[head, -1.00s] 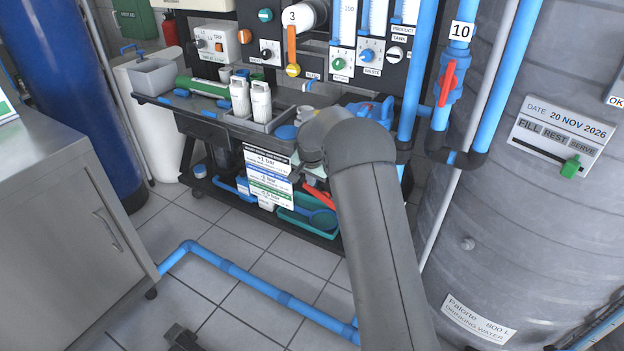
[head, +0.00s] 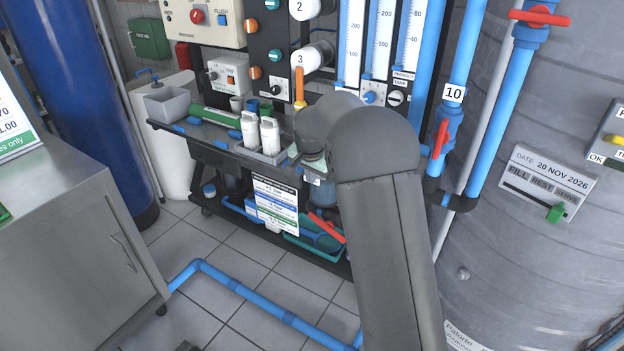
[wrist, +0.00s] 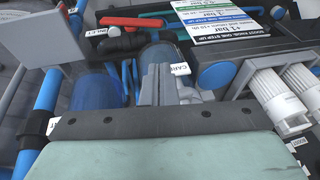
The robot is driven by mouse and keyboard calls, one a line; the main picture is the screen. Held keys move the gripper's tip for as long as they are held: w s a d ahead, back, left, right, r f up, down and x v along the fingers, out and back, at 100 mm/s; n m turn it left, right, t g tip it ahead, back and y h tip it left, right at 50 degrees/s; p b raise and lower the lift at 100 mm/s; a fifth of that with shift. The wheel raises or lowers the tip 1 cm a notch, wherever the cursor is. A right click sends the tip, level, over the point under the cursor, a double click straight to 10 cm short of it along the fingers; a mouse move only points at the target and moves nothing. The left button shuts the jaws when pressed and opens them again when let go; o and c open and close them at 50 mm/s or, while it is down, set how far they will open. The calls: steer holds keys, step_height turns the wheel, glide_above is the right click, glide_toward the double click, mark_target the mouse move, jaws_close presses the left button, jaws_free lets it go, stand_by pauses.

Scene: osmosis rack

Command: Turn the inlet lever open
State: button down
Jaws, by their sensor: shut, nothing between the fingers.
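A red lever (head: 327,227) shows low on the rack in the head view, below and left of my forearm. A red handle with a black end, likely the same lever, shows near the top of the wrist view (wrist: 112,31). In the head view my arm largely hides the gripper. A blue housing (wrist: 96,98) lies left of the fingers.
White filter cartridges (head: 260,132) stand in a tray on the rack. A white instruction card (head: 275,202) hangs at its front. Another red-handled valve (head: 440,138), by label 10, and blue pipes stand right of my arm.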

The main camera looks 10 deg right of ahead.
steer(key=c, duration=1.8)
jaws_free()
steer(key=shift+s+r, duration=0.15)
steer(key=shift+r, duration=0.1)
steer(key=o, duration=0.6)
steer(key=s+a+f+n+g+h+b, duration=0.1)
steer(key=s+f+n+g+h+b, duration=0.1)
steer(key=f+n, duration=0.6)
step_height(320, 180, down, 2)
steer(key=shift+s+h+b, duration=0.5)
steer(key=shift+s+b, duration=0.4)
steer(key=shift+s, duration=0.35)
steer(key=m+t+h+b, duration=0.8)
steer(key=m+t+b, duration=0.3)
steer(key=m, duration=2)
glide_toward(312, 218)
steer(key=shift+t, duration=0.3)
steer(key=b+x, duration=0.3)
steer(key=x, duration=0.6)
steer(key=shift+f+b, duration=0.15)
steer(key=shift+b, duration=0.2)
